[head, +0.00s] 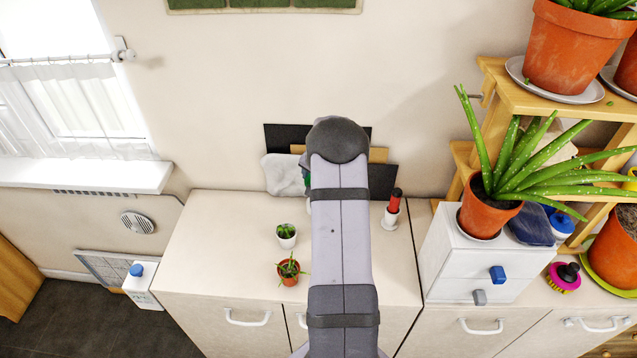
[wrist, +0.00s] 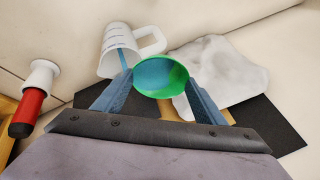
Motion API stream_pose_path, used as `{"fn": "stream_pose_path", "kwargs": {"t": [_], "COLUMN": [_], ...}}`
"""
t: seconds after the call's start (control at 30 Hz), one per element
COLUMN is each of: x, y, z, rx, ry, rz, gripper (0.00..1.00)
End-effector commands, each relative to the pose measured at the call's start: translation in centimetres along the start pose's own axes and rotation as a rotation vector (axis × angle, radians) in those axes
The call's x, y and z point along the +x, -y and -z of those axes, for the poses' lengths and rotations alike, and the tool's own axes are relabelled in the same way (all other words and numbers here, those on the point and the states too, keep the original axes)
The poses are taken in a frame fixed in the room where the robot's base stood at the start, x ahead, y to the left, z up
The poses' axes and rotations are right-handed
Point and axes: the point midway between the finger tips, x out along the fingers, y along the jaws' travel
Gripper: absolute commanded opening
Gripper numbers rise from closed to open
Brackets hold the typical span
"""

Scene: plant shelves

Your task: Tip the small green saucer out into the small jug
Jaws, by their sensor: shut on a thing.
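The small green saucer (wrist: 180,66) is between the two blue fingers of my gripper (wrist: 160,78) in the wrist view, which are shut on it. Its inside looks blue, like water, and its rim faces the wrist camera. The small jug (wrist: 114,42), white with measuring marks, is just beyond and left of the saucer, its handle (wrist: 152,38) toward the saucer. The jug looks tilted in this view; its inside cannot be seen. In the head view my arm hides the jug, the gripper and most or all of the saucer.
A crumpled white cloth (head: 284,175) is against dark boards at the wall. A red-handled tool in a white holder (head: 392,214) stands to the right. Two small potted plants, one in a white pot (head: 287,242) and one in terracotta (head: 289,280), stand left of my arm. The counter's left is clear.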

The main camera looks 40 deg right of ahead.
Motion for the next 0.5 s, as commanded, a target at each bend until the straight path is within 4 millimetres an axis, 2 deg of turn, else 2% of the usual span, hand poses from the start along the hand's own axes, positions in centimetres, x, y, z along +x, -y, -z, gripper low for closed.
{"fn": "stream_pose_path", "kwargs": {"t": [0.5], "x": [-0.37], "y": [-0.38], "z": [0.2], "rx": [0.042], "ry": [0.0], "rz": [0.088], "gripper": [0.42]}}
